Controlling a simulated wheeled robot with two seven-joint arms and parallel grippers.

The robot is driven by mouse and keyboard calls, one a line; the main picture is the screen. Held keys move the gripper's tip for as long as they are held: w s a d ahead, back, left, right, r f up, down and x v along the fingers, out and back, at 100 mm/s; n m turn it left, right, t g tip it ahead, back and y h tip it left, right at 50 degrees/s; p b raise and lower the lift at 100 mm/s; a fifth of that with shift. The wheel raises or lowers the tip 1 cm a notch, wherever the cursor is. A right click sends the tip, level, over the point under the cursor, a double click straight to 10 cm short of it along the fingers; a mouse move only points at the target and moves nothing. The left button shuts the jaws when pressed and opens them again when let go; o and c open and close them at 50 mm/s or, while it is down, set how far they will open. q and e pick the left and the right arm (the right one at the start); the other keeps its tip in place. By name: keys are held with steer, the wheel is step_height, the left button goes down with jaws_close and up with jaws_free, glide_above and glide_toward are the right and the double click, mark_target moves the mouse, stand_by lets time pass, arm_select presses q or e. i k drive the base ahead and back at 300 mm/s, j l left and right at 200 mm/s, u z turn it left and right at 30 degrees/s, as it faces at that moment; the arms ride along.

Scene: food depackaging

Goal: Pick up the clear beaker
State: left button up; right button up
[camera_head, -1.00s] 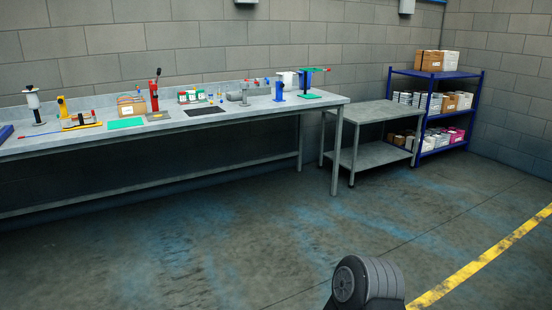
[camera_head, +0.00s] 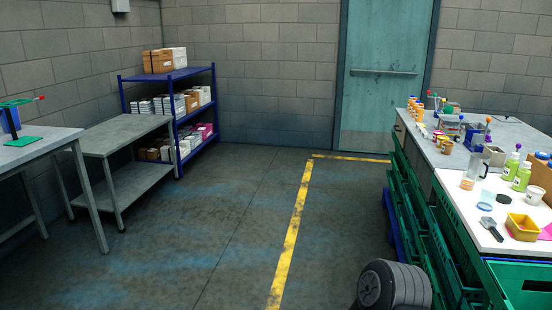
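On the white-topped bench (camera_head: 463,208) at the right stands a clear vessel (camera_head: 476,164), small and far off. A second pale, see-through item (camera_head: 487,196) stands closer to me on the same bench. I cannot tell which of them is the clear beaker. Neither of my grippers shows; only a dark rounded part of my own arm is at the bottom.
Green bottles (camera_head: 516,172), a yellow bin (camera_head: 522,227) and a dark scoop-like tool (camera_head: 491,228) share the bench. Green crates (camera_head: 440,251) line its side. A blue shelf (camera_head: 178,115) and a grey table (camera_head: 120,134) stand left. The floor between, crossed by a yellow line (camera_head: 294,232), is clear.

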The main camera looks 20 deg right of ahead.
mark_target(468, 178)
steer(key=i+l+z, duration=0.1)
steer(key=i+z, duration=0.2)
steer(key=i, duration=0.15)
steer(key=i+z, duration=0.3)
steer(key=i, duration=0.15)
steer(key=i+j+z, duration=0.15)
steer(key=i+z, duration=0.15)
steer(key=i, duration=0.15)
steer(key=i+j+z, duration=0.3)
steer(key=i, duration=0.15)
steer(key=i+j+z, duration=0.25)
steer(key=i, duration=0.15)
